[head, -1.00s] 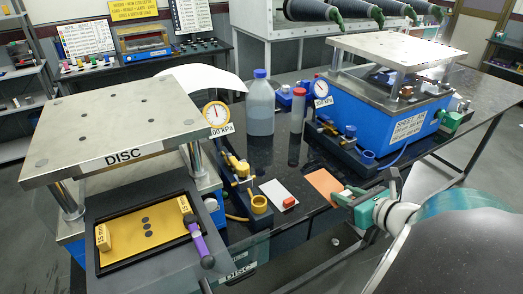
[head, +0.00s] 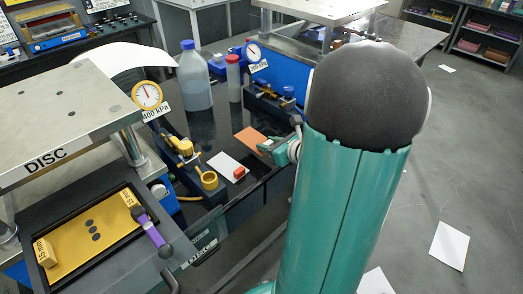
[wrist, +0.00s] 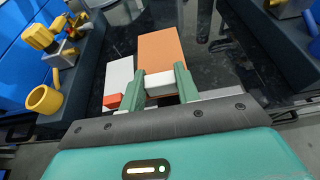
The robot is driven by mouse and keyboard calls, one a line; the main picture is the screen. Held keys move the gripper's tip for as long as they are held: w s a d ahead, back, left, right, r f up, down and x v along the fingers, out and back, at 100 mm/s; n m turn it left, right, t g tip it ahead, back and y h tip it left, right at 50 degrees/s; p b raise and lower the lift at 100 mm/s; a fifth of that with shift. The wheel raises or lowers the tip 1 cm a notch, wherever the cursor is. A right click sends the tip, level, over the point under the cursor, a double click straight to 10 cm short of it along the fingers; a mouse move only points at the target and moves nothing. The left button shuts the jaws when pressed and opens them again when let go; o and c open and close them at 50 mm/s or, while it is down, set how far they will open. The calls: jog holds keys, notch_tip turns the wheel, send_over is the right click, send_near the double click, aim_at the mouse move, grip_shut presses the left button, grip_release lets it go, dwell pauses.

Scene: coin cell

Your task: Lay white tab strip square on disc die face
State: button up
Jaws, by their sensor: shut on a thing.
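An orange strip (head: 248,136) with a white tab block (wrist: 160,84) at its near end lies on the dark bench; the orange part also shows in the wrist view (wrist: 160,46). My gripper (head: 267,146) is at that end, its green fingers shut on the white tab, one on each side. I cannot tell whether the strip is lifted. The disc die face (head: 75,247) is a yellow plate in a black frame under the DISC press at the left, with dark round marks in its middle. It is well apart from my gripper.
A white strip with a red block (head: 239,172) lies left of the orange one. A yellow cup (head: 209,181), gauge (head: 147,95) and bottle (head: 195,80) stand between the presses.

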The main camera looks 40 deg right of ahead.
aim_at(265, 159)
jog(key=w+f, duration=0.2)
jog(key=f, duration=0.1)
jog(key=shift+w+d, duration=0.15)
jog(key=shift+d, duration=0.2)
jog(key=shift+f, duration=1.4)
jog(key=shift+f, duration=0.15)
jog(key=o, duration=1)
jog(key=shift+c, duration=0.2)
jog(key=shift+s+r, duration=0.25)
jog(key=v, duration=1.1)
jog(key=shift+s, duration=0.2)
